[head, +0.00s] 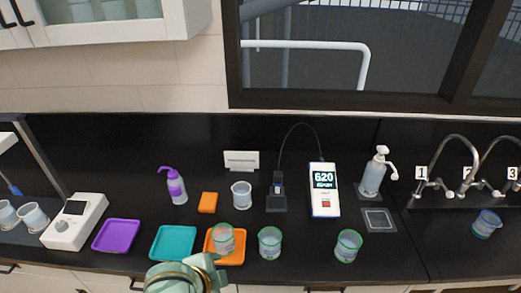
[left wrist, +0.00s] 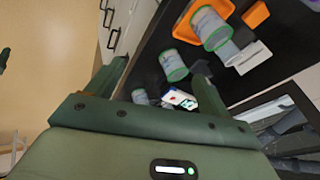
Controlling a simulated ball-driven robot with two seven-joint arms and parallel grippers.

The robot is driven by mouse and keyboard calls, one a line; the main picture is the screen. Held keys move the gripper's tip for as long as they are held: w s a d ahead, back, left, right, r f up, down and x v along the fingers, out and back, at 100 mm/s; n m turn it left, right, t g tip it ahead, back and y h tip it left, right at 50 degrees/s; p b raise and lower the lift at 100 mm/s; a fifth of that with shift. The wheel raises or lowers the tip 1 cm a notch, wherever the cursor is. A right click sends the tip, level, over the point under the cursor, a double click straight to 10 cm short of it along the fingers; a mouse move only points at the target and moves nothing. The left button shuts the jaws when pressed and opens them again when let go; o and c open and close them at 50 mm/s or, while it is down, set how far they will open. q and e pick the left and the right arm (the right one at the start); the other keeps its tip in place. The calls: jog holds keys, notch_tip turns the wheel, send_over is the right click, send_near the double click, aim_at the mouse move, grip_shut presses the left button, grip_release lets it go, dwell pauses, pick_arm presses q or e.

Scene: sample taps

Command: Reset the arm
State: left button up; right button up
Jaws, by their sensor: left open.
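My left gripper (head: 212,268) is low in the head view, in front of the orange tray (head: 238,259). In the left wrist view my left gripper (left wrist: 162,68) has its fingers wide apart with nothing held between them. A beaker with green bands (head: 223,238) stands on the orange tray. Two more green-banded beakers, one in the middle (head: 270,243) and one to its right (head: 348,246), stand on the counter. They also appear beyond the fingers in the left wrist view (left wrist: 174,66). My right gripper is in neither view.
A purple tray (head: 116,236) and a teal tray (head: 172,243) lie left of the orange tray. A clear beaker (head: 241,195), a meter (head: 324,190) and a pump bottle (head: 374,173) stand behind. Taps (head: 448,165) and a blue-rimmed beaker (head: 486,224) are at right.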

pick_arm(q)
jog(key=s+a+n+t+y, duration=0.1)
jog(key=s+a+n+y, duration=0.35)
jog(key=a, duration=0.55)
jog(key=s+a+n+y, duration=0.3)
jog(key=s+a+n, duration=0.15)
jog(key=a, duration=0.65)
jog(key=s+d+f+g+h+b, duration=0.1)
jog(key=s+d+f+b, duration=0.15)
jog(key=f, duration=1.15)
jog(key=s+d+f+g+h+b, duration=0.15)
jog(key=f+b, duration=0.25)
jog(key=f, duration=1)
jog(key=s+f+n+g+h+b, duration=0.1)
jog(key=s+f+b, duration=0.2)
jog(key=s+f, duration=0.6)
jog(key=s+d+f+n+g+h+b, duration=0.1)
jog(key=s+f+g+b, duration=0.1)
jog(key=s+f, duration=0.8)
notch_tip(320, 180, down, 6)
jog(key=shift+r+b, duration=0.15)
jog(key=shift+b, duration=0.5)
jog(key=shift+d+g, duration=0.1)
jog(key=shift+g, duration=0.15)
